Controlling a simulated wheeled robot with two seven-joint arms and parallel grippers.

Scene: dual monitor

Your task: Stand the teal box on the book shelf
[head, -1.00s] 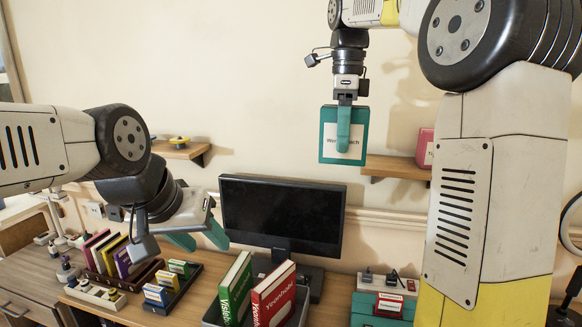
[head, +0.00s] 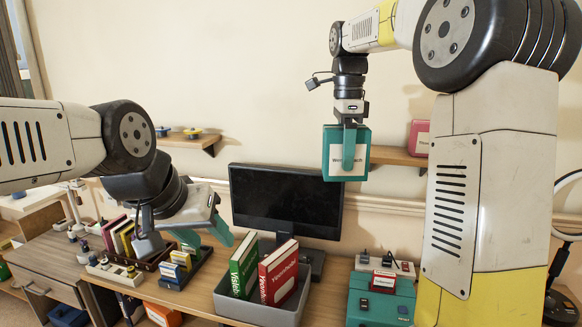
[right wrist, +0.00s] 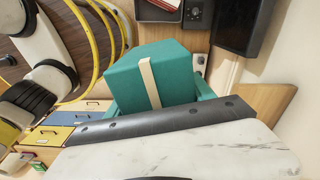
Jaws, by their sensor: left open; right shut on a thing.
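The teal box (head: 334,164), with a white label, hangs upright from my right gripper (head: 349,150) in the head view. The right gripper is shut on it from above. In the right wrist view the teal box (right wrist: 150,75) fills the space at the gripper, with a pale stripe across it. In the head view the box is in front of the left end of the right wall shelf (head: 398,156); whether it touches the shelf I cannot tell. My left gripper (head: 208,238) is open and empty, above the desk left of the monitor.
A pink box (head: 419,138) stands on the right wall shelf. The monitor (head: 287,200) is below and left of the teal box. A grey bin (head: 262,312) holds a green and a red book. A teal case (head: 380,300) sits at the desk's right.

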